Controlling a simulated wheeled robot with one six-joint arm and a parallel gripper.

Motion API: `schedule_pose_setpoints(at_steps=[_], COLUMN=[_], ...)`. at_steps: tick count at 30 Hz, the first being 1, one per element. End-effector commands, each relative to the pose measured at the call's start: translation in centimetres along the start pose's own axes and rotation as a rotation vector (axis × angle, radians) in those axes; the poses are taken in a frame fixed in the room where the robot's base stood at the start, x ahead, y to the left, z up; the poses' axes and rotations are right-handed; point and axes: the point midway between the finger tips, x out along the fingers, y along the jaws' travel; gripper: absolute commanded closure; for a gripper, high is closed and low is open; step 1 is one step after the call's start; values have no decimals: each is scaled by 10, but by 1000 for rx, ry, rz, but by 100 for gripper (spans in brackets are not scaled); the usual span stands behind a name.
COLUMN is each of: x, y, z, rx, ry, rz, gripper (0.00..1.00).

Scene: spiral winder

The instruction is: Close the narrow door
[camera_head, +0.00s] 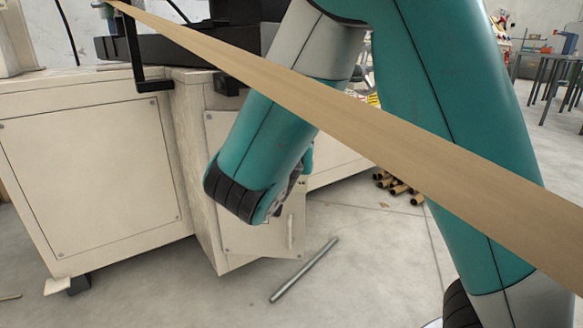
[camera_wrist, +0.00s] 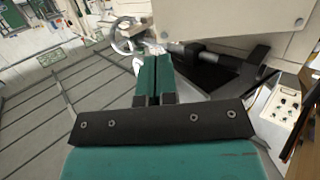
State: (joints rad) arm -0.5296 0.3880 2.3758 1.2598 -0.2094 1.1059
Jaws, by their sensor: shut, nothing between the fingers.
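The narrow door (camera_head: 262,236) is a cream panel with a pale vertical handle (camera_head: 290,233), low on the machine cabinet in the head view. My forearm covers its upper middle, and I cannot tell how far it stands open. My gripper's dark fingers (camera_head: 291,187) show only partly beyond the forearm, in front of the door in the picture. Contact with the door cannot be made out. In the wrist view my gripper (camera_wrist: 157,68) is shut, its two green fingers together and empty. A cream panel (camera_wrist: 235,22) lies beyond the fingers; I cannot tell whether it is the door.
A long brown strip (camera_head: 400,150) crosses the head view in front of my arm. A wide cabinet panel (camera_head: 95,175) stands left. A metal rod (camera_head: 303,271) lies on the floor near the door. Cardboard tubes (camera_head: 398,188) lie behind. A knobbed control box (camera_wrist: 285,106) is at right.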

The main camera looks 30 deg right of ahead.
Motion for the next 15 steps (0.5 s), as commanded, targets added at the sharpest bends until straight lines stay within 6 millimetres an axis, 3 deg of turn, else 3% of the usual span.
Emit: schedule_pose_setpoints(at_steps=[1,9,15], x=[4,6,26], y=[-6,-18,-17], z=[15,1,-10], rx=[2,15,13], ry=[60,206,203], rz=[-11,-45,-41], gripper=[100,100,100])
